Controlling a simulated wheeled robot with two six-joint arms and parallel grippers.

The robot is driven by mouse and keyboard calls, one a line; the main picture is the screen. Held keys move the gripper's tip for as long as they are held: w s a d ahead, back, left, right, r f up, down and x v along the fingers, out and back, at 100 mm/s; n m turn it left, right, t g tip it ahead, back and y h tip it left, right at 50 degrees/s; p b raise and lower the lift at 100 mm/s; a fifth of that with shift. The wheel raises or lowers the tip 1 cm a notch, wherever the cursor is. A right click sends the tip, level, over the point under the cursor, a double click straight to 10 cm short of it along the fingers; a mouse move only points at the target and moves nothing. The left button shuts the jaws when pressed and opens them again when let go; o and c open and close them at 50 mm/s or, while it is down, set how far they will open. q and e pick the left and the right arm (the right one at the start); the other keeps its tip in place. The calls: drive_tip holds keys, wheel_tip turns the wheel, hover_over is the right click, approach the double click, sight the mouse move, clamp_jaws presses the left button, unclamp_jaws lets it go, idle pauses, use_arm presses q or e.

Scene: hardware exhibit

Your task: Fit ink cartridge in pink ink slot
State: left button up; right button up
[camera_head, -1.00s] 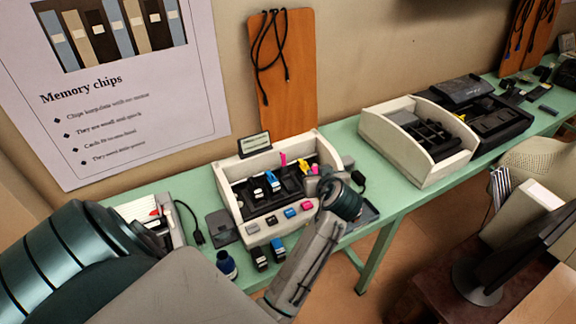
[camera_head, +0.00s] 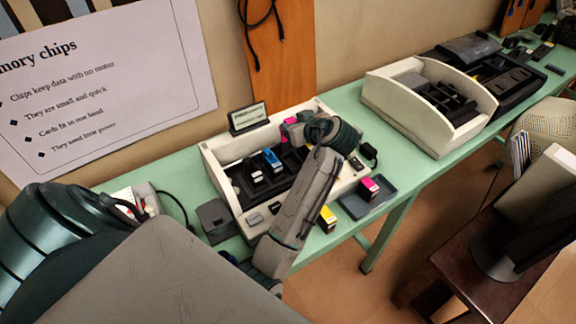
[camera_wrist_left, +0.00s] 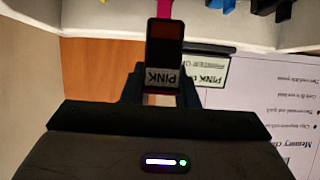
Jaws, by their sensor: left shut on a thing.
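My left gripper (camera_head: 292,130) is over the back right part of the white printer tray (camera_head: 213,168). In the left wrist view its fingers (camera_wrist_left: 162,88) are shut on a dark ink cartridge (camera_wrist_left: 165,50) with a white PINK label. A pink strip (camera_wrist_left: 163,7) shows just beyond the cartridge there; I cannot tell if they touch. A pink patch (camera_head: 290,121) shows at the gripper in the head view. The pink slot itself is hidden. A blue-topped cartridge (camera_head: 271,157) stands in the tray's black slots. My right gripper is not in view.
A small display (camera_head: 248,117) stands behind the tray; it also shows in the left wrist view (camera_wrist_left: 214,71). A pink-topped cartridge (camera_head: 370,187) sits on a dark pad (camera_head: 352,206) at the right. A yellow cartridge (camera_head: 327,217) stands at the table's front edge.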

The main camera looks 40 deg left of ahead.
sight(286, 150)
use_arm(q)
wheel_tip(286, 150, down, 10)
drive_tip(key=p, duration=0.3)
drive_tip(key=shift+a+f, duration=0.15)
drive_tip(key=shift+f, duration=0.1)
drive_tip(key=shift+f, duration=0.1)
drive_tip(key=shift+f+b, duration=0.3)
drive_tip(key=shift+b, duration=0.15)
drive_tip(key=o, duration=1.1)
drive_tip(key=shift+c, duration=0.2)
drive_tip(key=shift+r, duration=0.1)
